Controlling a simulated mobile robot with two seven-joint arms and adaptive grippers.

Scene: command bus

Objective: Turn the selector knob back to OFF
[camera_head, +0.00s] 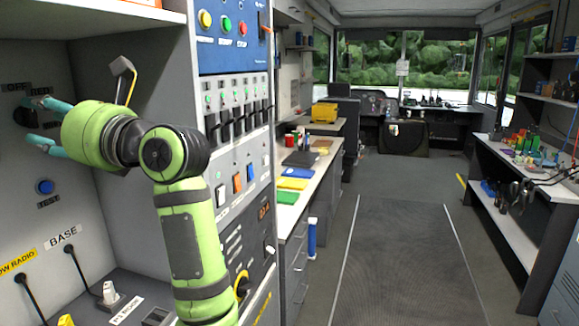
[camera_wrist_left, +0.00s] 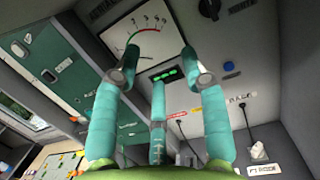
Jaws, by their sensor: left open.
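The black selector knob (camera_head: 25,116) is on the grey wall panel at the far left of the head view, below the labels OFF and RED. A black knob (camera_wrist_left: 209,8) also shows at the top edge of the left wrist view. My left gripper (camera_head: 36,123) has teal fingers, spread open, with the knob beside and partly behind their tips in the head view. In the left wrist view the open fingers (camera_wrist_left: 160,60) have nothing between them. I cannot tell whether they touch the knob or where its pointer stands. My right gripper is not in view.
A blue TEST button (camera_head: 45,187) is below the knob. A switch panel (camera_head: 233,110) is to the right. The aisle floor (camera_head: 400,250) is clear.

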